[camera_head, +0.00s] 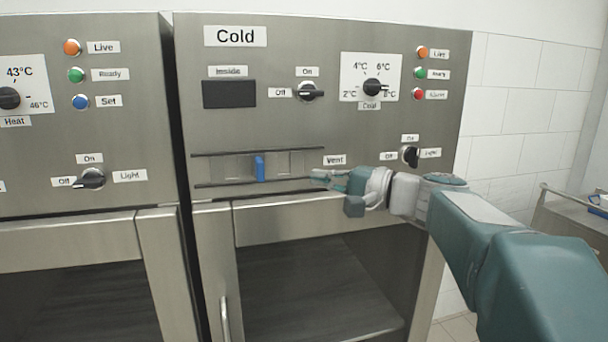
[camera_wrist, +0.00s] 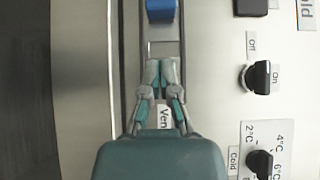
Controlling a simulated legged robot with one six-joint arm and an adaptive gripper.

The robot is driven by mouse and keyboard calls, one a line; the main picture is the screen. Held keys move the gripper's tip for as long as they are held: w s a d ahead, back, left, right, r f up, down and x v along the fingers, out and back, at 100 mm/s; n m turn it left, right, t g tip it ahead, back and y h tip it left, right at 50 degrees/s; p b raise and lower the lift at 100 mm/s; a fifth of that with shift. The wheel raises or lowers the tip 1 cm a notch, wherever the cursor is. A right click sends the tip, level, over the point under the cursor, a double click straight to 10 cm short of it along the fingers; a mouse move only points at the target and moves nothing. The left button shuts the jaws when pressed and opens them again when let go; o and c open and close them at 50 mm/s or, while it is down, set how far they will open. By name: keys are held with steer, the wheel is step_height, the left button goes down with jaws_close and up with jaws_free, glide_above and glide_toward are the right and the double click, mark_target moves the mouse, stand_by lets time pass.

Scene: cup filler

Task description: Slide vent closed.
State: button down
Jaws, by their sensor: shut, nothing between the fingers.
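The vent (camera_head: 222,168) is a flat slider between two dark horizontal rails on the Cold cabinet, left of its "Vent" label. Its blue handle (camera_head: 260,168) stands upright near the middle of the rails. In the wrist view the handle (camera_wrist: 160,10) is at the top edge and partly cut off. My gripper (camera_head: 318,179) is to the right of the handle, at the right end of the rails, pointing left. It is shut and empty. In the wrist view its fingertips (camera_wrist: 160,68) lie over the rail strip, with a gap between them and the handle.
Above the rails are a dark display (camera_head: 229,94), an On/Off knob (camera_head: 310,92) and a temperature dial (camera_head: 372,87). Another knob (camera_head: 410,156) sits just above my wrist. Below is the cabinet door with a vertical handle (camera_head: 225,318). The space between gripper and blue handle is clear.

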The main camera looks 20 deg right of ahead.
steer(key=s+d, duration=0.2)
steer(key=d, duration=0.3)
steer(key=s+a+f+n+g+h, duration=0.25)
steer(key=s+a+f+g, duration=0.2)
steer(key=s+f, duration=0.3)
steer(key=s+a+f+n+g+h, duration=0.2)
steer(key=s+a+f+g+h, duration=0.15)
steer(key=s+a+f, duration=0.4)
steer(key=s+d+f+n+h, duration=0.4)
steer(key=s+d+f+h, duration=0.1)
steer(key=f, duration=0.4)
steer(key=shift+s+d+f+t+h, duration=0.15)
steer(key=shift+s+d+t+h, duration=0.2)
steer(key=shift+s+h, duration=0.5)
steer(key=shift+w+a, duration=0.1)
steer(key=shift+a, duration=0.05)
